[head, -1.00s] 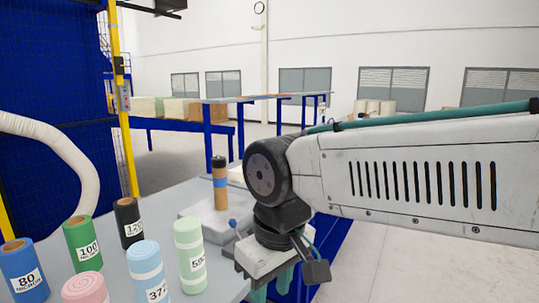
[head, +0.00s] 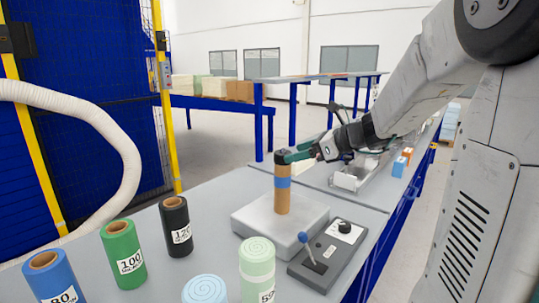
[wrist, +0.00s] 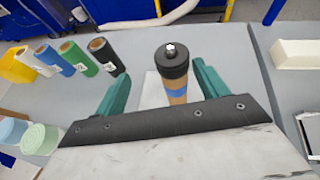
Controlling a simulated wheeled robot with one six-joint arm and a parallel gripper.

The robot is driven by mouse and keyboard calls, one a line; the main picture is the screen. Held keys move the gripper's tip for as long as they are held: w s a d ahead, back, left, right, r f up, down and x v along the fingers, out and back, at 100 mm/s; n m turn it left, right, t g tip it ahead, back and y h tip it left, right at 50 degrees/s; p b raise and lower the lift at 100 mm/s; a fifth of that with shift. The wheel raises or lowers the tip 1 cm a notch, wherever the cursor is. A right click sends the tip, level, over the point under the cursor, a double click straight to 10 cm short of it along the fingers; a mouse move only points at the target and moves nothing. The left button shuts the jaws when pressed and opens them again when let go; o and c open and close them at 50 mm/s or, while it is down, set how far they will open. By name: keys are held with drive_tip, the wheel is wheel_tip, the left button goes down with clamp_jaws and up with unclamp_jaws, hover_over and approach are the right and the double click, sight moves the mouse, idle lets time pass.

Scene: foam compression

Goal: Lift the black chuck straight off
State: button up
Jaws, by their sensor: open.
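The black chuck (wrist: 171,62) sits on top of an upright tan cylinder with a blue band (head: 282,195), which stands on a light grey block (head: 262,222). My gripper (head: 296,155) is at the chuck's height, coming from the right. In the wrist view the gripper's two teal fingers (wrist: 160,85) are spread wide, with the chuck and cylinder showing between and beyond them. Nothing is held.
A grey control box (head: 325,255) with a blue-knobbed lever stands just right of the block. Green (head: 123,253), blue (head: 55,280) and black (head: 176,226) rolls stand at left. A pale green roll (head: 257,270) stands in front. A white hose (head: 110,130) curves at far left.

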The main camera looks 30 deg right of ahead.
sight(285, 153)
drive_tip(key=w, duration=0.2)
drive_tip(key=w+f, duration=0.1)
drive_tip(key=shift+w+a+m, duration=0.15)
drive_tip(key=shift+a+m, duration=0.1)
drive_tip(key=shift+m, duration=0.05)
drive_tip(key=x, duration=0.4)
drive_tip(key=shift+w+f, duration=0.1)
drive_tip(key=shift+w, duration=0.3)
drive_tip(key=c, duration=1.1)
